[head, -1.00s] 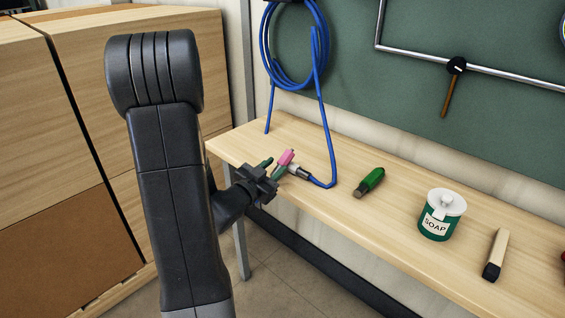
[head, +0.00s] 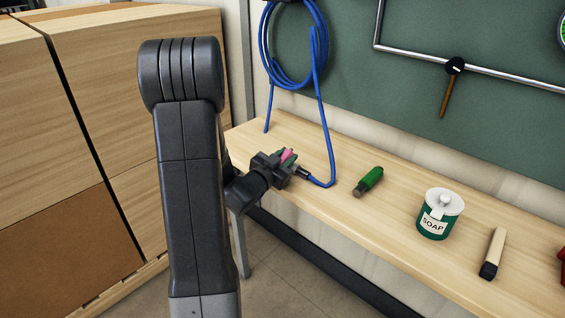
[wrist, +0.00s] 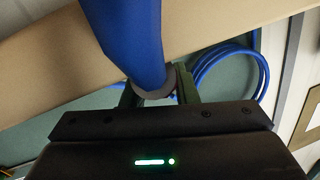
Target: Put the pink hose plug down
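The pink hose plug (head: 287,154) shows as a small pink patch at the fingers, over the left end of the bench. My gripper (head: 284,160) surrounds it and hides most of it. The blue hose (head: 325,181) reaches a metal end (head: 303,172) right beside the gripper. In the wrist view, a thick blue length of hose (wrist: 133,35) with a grey collar (wrist: 155,92) lies between the two green fingers of my gripper (wrist: 158,90). It hides most of what is between the fingertips. Whether the fingers press on the plug cannot be told.
The wooden bench (head: 330,212) also holds a green-handled tool (head: 369,181), a soap tub (head: 436,222) and a pale-handled tool (head: 494,253). Bare wood lies between them. The hose coil (head: 293,45) hangs on the green board behind. A wooden cabinet (head: 75,130) stands left.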

